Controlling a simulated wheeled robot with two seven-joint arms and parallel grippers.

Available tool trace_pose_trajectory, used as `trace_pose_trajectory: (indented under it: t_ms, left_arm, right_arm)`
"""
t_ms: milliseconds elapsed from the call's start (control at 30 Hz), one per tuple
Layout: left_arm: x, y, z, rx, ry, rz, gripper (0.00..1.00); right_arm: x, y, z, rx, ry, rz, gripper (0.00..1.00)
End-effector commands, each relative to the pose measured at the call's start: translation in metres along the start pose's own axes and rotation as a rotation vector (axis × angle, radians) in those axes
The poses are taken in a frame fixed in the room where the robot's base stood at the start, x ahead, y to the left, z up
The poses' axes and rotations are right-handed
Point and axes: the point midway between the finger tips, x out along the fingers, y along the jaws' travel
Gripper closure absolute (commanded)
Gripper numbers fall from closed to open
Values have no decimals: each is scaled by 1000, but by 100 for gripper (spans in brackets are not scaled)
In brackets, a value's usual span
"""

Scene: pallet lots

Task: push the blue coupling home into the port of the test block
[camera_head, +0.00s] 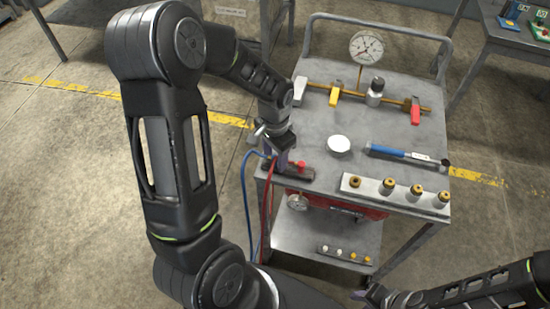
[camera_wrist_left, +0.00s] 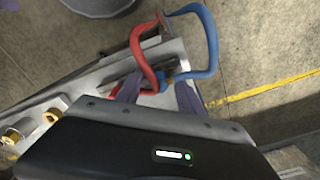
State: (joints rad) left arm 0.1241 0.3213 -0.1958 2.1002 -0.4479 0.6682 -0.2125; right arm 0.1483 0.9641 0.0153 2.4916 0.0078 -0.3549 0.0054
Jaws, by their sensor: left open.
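My left gripper (camera_head: 283,158) points down over the left front corner of the cart top, at a small dark block (camera_head: 301,174) with a red fitting (camera_head: 302,165). In the left wrist view its two fingers (camera_wrist_left: 158,94) stand apart on either side of the blue coupling (camera_wrist_left: 167,80), at the end of a blue hose (camera_wrist_left: 213,45). Whether they touch it is unclear. A red hose (camera_wrist_left: 136,45) runs beside it. The coupling's seat in the port is hidden. My right gripper (camera_head: 383,297) is low at the bottom edge, its jaws unclear.
A silver strip with brass ports (camera_head: 395,194) lies along the cart's front edge. A blue-handled tool (camera_head: 400,153), a white disc (camera_head: 339,145) and a gauge manifold with coloured levers (camera_head: 355,93) are on the cart top. A lower shelf (camera_head: 330,240) holds more fittings.

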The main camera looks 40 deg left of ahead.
Motion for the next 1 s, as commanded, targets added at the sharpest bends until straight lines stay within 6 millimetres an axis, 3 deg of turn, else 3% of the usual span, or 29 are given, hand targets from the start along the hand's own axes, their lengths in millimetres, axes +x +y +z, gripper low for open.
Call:
trace_pose_trajectory:
  t_ms: [667,1000]
  left_arm:
    - [4,0,0,0,2,-1,56]
    - [4,0,0,0,1,-1,84]
  right_arm:
    - [0,0,0,0,0,0,64]
    - [0,0,0,0,0,0,64]
